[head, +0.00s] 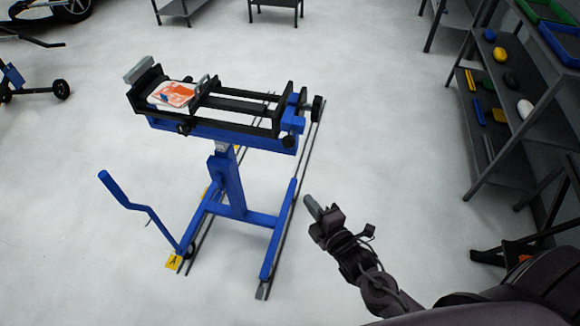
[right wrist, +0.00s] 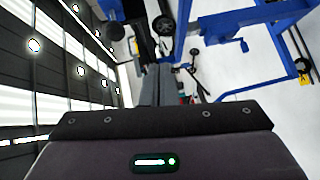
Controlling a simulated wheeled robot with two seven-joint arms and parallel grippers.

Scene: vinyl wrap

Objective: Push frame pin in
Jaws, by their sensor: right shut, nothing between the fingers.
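The frame (head: 235,130) is a blue stand with a black rail clamp on top, left of centre in the head view. Black round knobs (head: 318,108) stick out at its right end; I cannot tell which part is the pin. A white and orange packet (head: 172,94) lies at the clamp's left end. My right gripper (head: 312,206) is shut and empty, apart from the stand, to the right of its legs. In the right wrist view its fingers (right wrist: 157,85) are together, and blue stand parts (right wrist: 255,20) show beyond. My left gripper is not in view.
A dark shelf rack (head: 510,110) with several small coloured items stands at the right. A blue bent lever (head: 130,200) sticks out from the stand's left. A wheeled blue device (head: 30,85) is at the far left. The grey floor around the stand is mostly clear.

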